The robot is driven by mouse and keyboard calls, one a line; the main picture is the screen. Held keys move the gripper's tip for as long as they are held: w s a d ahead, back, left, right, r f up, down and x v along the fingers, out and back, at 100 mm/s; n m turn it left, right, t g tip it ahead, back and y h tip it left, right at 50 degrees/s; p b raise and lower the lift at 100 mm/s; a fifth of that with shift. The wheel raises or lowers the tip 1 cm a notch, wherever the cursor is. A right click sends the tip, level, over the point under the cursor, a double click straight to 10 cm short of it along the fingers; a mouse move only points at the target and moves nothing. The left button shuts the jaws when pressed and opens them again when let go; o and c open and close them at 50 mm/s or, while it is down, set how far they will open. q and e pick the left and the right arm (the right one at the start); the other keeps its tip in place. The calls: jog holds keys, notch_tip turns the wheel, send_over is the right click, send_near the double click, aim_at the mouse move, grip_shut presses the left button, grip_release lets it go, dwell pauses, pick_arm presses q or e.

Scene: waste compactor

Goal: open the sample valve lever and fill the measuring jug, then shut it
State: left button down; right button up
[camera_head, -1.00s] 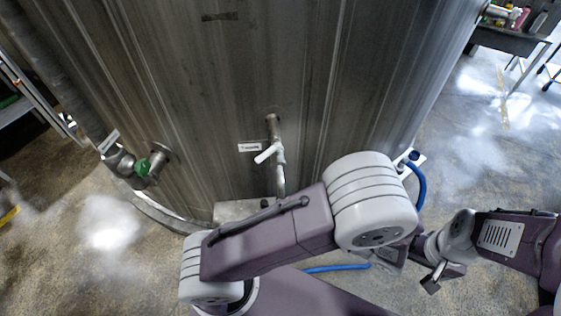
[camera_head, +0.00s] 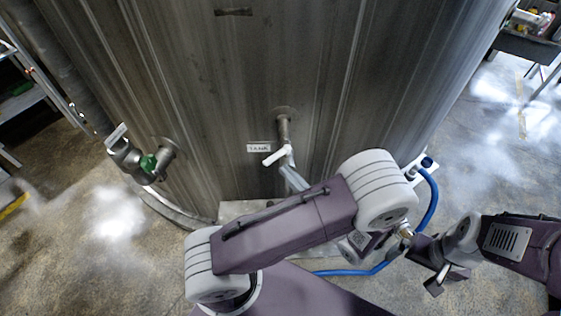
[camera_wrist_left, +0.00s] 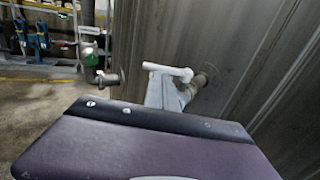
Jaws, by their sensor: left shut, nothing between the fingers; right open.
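The sample valve (camera_head: 284,128) sticks out of the tank wall, with a white lever (camera_head: 275,157) pointing left in the head view. The lever also shows in the left wrist view (camera_wrist_left: 167,70), lying crosswise beside the valve pipe (camera_wrist_left: 196,84). A pale straight part (camera_head: 295,179) runs down from the valve behind my left arm; I cannot tell its lower end. My left gripper is shut; its purple housing (camera_wrist_left: 140,145) fills the lower wrist view, close to the valve, with its fingertips not clearly seen. My right gripper (camera_head: 441,279) is open and empty, low at the right. I see no measuring jug.
A blue hose (camera_head: 433,200) curves at the right. A cluttered table (camera_head: 525,45) stands far right. Floor is clear at lower left.

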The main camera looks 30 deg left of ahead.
aim_at(272, 162)
pick_arm(q)
jog(key=shift+x, duration=0.8)
jog(key=shift+a+r+p, duration=0.2)
jog(key=shift+a+p, duration=0.2)
jog(key=shift+a, duration=0.25)
jog(key=shift+w+a+f, duration=0.1)
jog(key=shift+w+f, duration=0.05)
jog(key=shift+a, duration=0.1)
jog(key=shift+a, duration=0.65)
